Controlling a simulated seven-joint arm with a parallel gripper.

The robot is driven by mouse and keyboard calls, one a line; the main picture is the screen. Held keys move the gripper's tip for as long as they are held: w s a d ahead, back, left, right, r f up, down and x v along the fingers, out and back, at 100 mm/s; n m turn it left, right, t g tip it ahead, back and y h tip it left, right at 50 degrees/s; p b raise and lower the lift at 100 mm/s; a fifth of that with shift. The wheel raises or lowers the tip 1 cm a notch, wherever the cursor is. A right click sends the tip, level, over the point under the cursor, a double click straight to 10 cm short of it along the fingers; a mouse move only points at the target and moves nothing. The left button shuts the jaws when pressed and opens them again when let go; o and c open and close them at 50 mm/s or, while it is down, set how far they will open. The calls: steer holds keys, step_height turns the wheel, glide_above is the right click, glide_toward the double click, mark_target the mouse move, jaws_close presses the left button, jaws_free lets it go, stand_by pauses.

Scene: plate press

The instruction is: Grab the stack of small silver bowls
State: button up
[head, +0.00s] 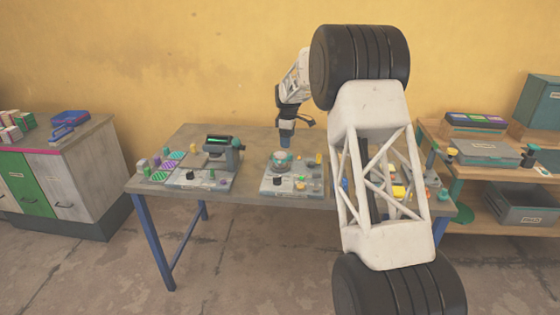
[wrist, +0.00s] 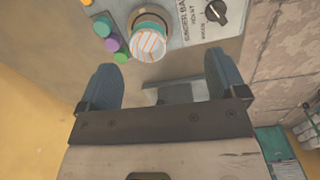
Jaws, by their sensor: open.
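My gripper (head: 286,142) hangs over the back middle of the table in the head view, above and behind the centre panel (head: 268,190). In the wrist view my gripper (wrist: 160,76) has its two dark blue fingers wide apart. No held object can be made out between them. A round piece with a white, orange-striped top (wrist: 149,40) sits just beyond the fingertips, in a brownish ring on the panel. A small rounded item (head: 282,158) on the centre panel shows in the head view. I cannot clearly make out a stack of silver bowls in either view.
Green, purple and teal buttons (wrist: 111,43) and a black knob (wrist: 216,11) are near the round piece. A device with a green display (head: 217,140) stands left on the table (head: 255,140). My large white truss arm hides the table's right part.

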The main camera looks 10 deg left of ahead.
steer(key=n, duration=0.1)
glide_above(280, 154)
steer(key=f, duration=0.4)
steer(key=shift+s+d+f, duration=0.15)
steer(key=shift+d+f, duration=0.15)
steer(key=shift+f, duration=0.1)
steer(key=shift+f, duration=1.2)
steer(key=shift+a+f, duration=0.15)
steer(key=shift+f, duration=1.15)
steer(key=shift+a+f, duration=0.1)
steer(key=shift+f, duration=1.15)
steer(key=shift+c, duration=0.4)
steer(key=c, duration=1)
